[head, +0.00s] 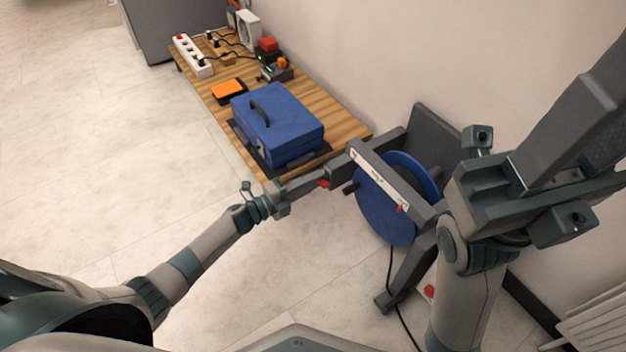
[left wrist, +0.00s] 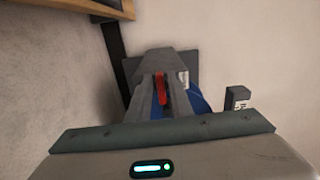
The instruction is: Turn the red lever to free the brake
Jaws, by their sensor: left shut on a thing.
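The blue reel (head: 385,205) sits in a dark grey frame (head: 435,140) against the wall, right of the table. My left gripper (head: 318,184) reaches the left side of this frame. It is shut on the red lever (head: 325,184), of which only a small piece shows in the head view. In the left wrist view the red lever (left wrist: 161,88) stands between the grey fingers, with part of the blue reel (left wrist: 198,103) behind. My right gripper (head: 580,110) is raised close to the head camera at the right; its finger opening cannot be made out.
A wooden table (head: 345,118) holds a blue case (head: 278,125), an orange-topped box (head: 229,91), a white power strip (head: 192,56) and small devices. A black cable (head: 392,290) runs down below the reel. A white radiator (head: 597,318) stands at lower right. Floor at left is clear.

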